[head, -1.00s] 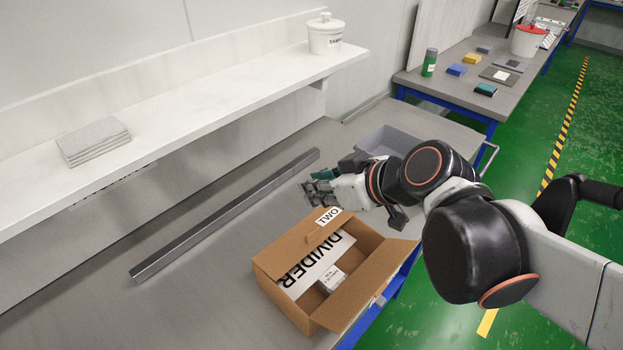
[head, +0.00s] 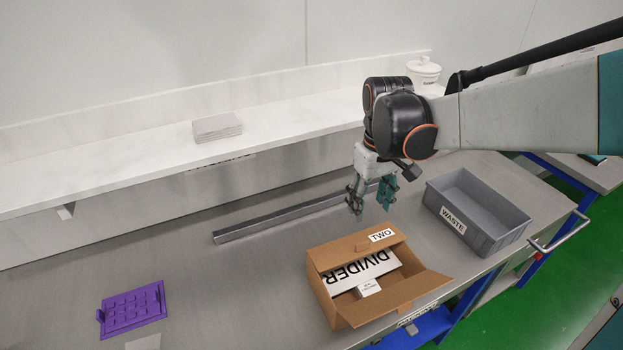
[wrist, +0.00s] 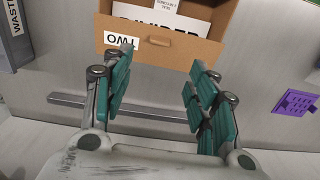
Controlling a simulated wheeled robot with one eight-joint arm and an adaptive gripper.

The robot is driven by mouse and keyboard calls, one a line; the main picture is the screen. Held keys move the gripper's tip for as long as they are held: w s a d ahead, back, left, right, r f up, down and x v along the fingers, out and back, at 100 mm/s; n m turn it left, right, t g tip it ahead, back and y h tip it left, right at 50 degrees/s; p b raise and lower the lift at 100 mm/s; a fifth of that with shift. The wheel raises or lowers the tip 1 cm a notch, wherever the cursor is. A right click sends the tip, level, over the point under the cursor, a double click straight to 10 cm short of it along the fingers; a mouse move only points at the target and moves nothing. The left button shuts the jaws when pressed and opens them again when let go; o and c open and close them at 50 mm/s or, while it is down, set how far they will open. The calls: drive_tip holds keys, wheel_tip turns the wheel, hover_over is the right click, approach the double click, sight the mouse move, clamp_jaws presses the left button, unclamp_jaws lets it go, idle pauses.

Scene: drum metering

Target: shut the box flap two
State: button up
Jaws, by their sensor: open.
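The open cardboard box (head: 375,312) stands on the grey bench near its front edge. Flap two (head: 345,249), with a white TWO label, is open along the box's back side. Inside the box are a white DIVIDER sheet (head: 345,277) and a small white labelled carton (head: 369,288). My gripper (head: 372,202) points down behind the box, open and empty, apart from the flap in the head view. Its teal fingers (wrist: 163,62) are spread wide in the wrist view.
A grey WASTE bin (head: 505,243) stands right of the box. A long metal bar (head: 270,224) lies behind it, and a purple tray (head: 133,309) lies far left. A shelf (head: 130,169) runs along the back.

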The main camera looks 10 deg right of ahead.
sight(363, 243)
wheel_tip(363, 243, down, 14)
drive_tip(key=b, duration=0.3)
drive_tip(key=shift+r, duration=0.2)
